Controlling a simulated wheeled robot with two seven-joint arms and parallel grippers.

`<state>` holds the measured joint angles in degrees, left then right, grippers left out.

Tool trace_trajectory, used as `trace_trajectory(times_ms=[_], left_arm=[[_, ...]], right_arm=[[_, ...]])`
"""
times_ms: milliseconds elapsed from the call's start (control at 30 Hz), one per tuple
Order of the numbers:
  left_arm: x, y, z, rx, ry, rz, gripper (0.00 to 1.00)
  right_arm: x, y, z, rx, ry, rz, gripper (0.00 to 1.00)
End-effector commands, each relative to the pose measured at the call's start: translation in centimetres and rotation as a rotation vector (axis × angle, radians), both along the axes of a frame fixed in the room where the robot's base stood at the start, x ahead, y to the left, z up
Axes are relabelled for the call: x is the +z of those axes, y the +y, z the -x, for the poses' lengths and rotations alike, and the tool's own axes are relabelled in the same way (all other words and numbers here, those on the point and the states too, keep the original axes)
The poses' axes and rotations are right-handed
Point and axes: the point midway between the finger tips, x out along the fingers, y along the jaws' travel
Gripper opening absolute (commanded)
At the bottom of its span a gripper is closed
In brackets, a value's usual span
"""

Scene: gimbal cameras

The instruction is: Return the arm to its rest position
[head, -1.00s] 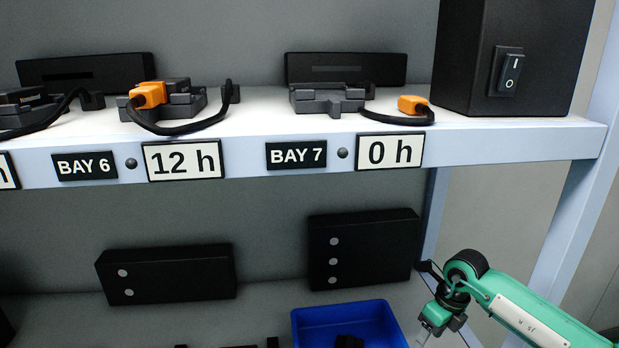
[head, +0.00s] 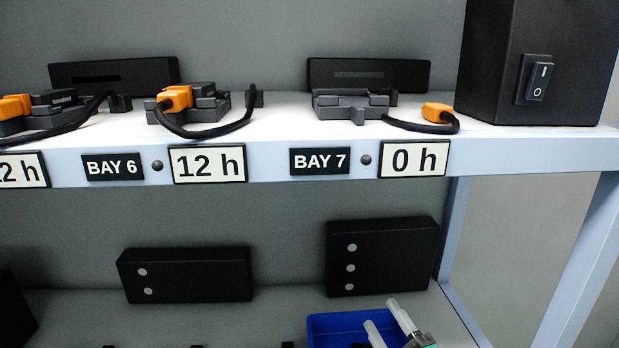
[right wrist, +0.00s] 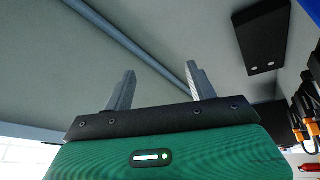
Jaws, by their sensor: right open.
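My right gripper (head: 382,314) shows at the bottom edge of the head view, its two pale fingers pointing up and spread apart in front of the blue bin. The rest of that arm is cut off by the frame. In the right wrist view the same gripper (right wrist: 160,72) has its two grey fingers well apart with nothing between them. My left gripper is in neither view.
A blue bin (head: 330,322) stands on the lower shelf, partly behind the gripper. Black boxes (head: 382,256) stand at the back there. The upper shelf (head: 270,170) holds the bays, orange plugs (head: 177,98) and a switch box (head: 535,60).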

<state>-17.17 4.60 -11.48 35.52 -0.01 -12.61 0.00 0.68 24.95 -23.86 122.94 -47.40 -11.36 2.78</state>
Motion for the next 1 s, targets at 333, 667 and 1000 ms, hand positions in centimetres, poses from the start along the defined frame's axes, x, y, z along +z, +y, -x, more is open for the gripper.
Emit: trace_trajectory(times_ms=[333, 667, 1000], left_arm=[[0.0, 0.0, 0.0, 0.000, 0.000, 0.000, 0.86], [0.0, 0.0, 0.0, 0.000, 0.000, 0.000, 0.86], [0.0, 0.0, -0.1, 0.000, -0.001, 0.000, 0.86]], right_arm=[[-11.9, -8.5, 6.3, -0.450, 0.677, -0.443, 0.57], [-21.0, -9.7, 18.8, -0.700, 1.294, -0.626, 0.57], [-25.0, -8.6, 27.0, -0.790, 1.654, -0.660, 0.57]])
